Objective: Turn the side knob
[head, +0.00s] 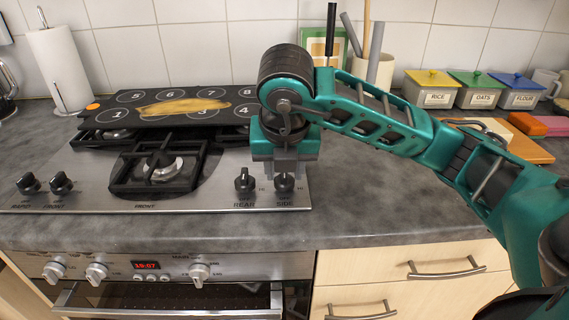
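The side knob (285,183) is a black knob at the right end of the hob's steel front panel, above the "SIDE" label. My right gripper (285,172) points down at the knob from above, with its grey end right at the knob's top edge in the picture. The fingers are small and partly merge with the knob, so I cannot tell whether they touch it or how far apart they are. The rear knob (244,180) is just to the left. My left gripper is not in view.
Two more knobs (61,182) sit on the panel's left. A black numbered board (215,93) with a yellow-brown smear covers the back burners. A paper towel roll (60,70) stands back left. Rice, oats and flour tins (431,92) stand back right. The front right counter is clear.

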